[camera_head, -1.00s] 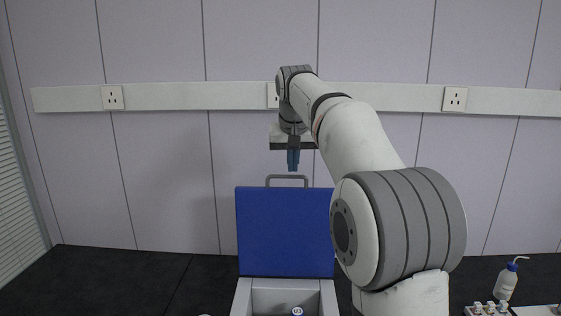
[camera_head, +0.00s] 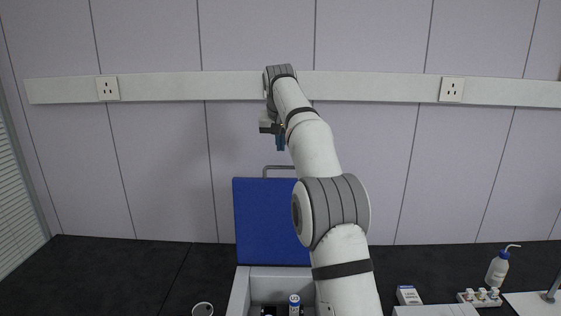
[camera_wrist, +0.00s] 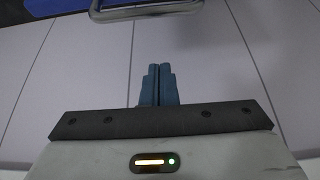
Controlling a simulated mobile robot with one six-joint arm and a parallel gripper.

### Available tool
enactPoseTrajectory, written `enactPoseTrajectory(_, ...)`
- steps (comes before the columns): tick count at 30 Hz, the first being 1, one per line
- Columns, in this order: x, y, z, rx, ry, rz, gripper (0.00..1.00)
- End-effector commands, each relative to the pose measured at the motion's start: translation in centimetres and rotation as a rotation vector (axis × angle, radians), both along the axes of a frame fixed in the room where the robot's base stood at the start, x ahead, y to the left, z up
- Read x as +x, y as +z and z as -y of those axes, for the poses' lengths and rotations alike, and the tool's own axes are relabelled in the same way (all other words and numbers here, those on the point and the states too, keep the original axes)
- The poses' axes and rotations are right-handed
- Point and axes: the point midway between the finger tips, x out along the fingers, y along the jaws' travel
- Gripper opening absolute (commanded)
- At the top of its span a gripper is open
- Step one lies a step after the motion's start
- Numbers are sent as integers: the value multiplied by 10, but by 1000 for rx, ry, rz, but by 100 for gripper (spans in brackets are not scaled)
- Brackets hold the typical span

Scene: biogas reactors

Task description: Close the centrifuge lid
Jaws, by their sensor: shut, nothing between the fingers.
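The centrifuge lid (camera_head: 265,222) is a blue panel standing upright, open, at the back of the light grey centrifuge body (camera_head: 238,292). A grey bar handle (camera_head: 279,168) sits on the lid's top edge. My gripper (camera_head: 281,146) is shut and empty, above the lid's top edge and close to the handle in the head view. In the wrist view the blue fingers of my gripper (camera_wrist: 159,70) are together, pointing toward the handle (camera_wrist: 146,12), with a gap between them. A strip of the blue lid (camera_wrist: 52,6) shows at the top left. My arm hides the right part of the lid and body.
A blue-capped tube (camera_head: 294,304) stands in the centrifuge opening. A white cup (camera_head: 202,309) is left of it. A small white box (camera_head: 408,295), a vial rack (camera_head: 480,297) and a wash bottle (camera_head: 497,268) stand at right. The panelled wall is behind the lid.

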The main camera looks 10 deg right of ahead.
Motion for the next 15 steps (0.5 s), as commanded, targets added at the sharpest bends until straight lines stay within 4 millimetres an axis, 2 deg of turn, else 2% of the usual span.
enactPoseTrajectory(1,5,-13,1,0,0,-4,0)
enactPoseTrajectory(5,17,-37,4,0,0,-3,0)
enactPoseTrajectory(15,-16,-38,-3,1,0,1,0)
